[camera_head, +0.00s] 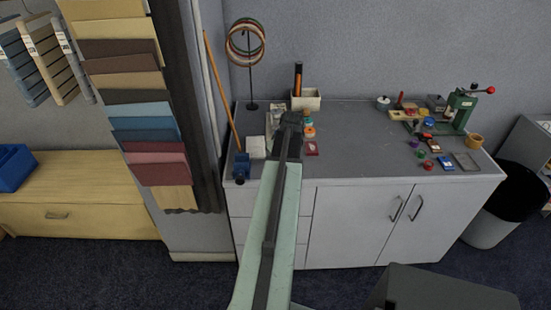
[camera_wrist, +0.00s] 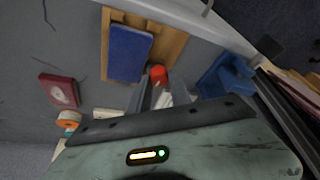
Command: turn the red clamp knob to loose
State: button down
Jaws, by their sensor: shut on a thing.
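The red clamp knob (camera_wrist: 158,76) shows in the wrist view at the lower edge of a wooden board (camera_wrist: 173,46) that carries a flat blue block (camera_wrist: 130,52). My gripper (camera_wrist: 152,90) is shut on the knob, with the grey fingers at its near end and partly covering it. The knob's turn angle cannot be told. In the head view my gripper (camera_head: 291,119) is over the left part of the grey bench, and the knob is hidden behind it and my arm.
A blue vise (camera_head: 241,166) stands at the bench's front left corner; it also shows in the wrist view (camera_wrist: 222,75). A red box (camera_head: 312,148) lies right of my gripper. A ring stand (camera_head: 251,75) and pen box (camera_head: 306,99) stand behind. The bench middle (camera_head: 355,140) is clear.

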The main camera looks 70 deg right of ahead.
jog(key=shift+n+y, duration=0.5)
jog(key=shift+n, duration=0.7)
jog(key=shift+a, duration=0.1)
jog(key=c, duration=1.2)
grip_release()
jog(key=shift+w, duration=0.1)
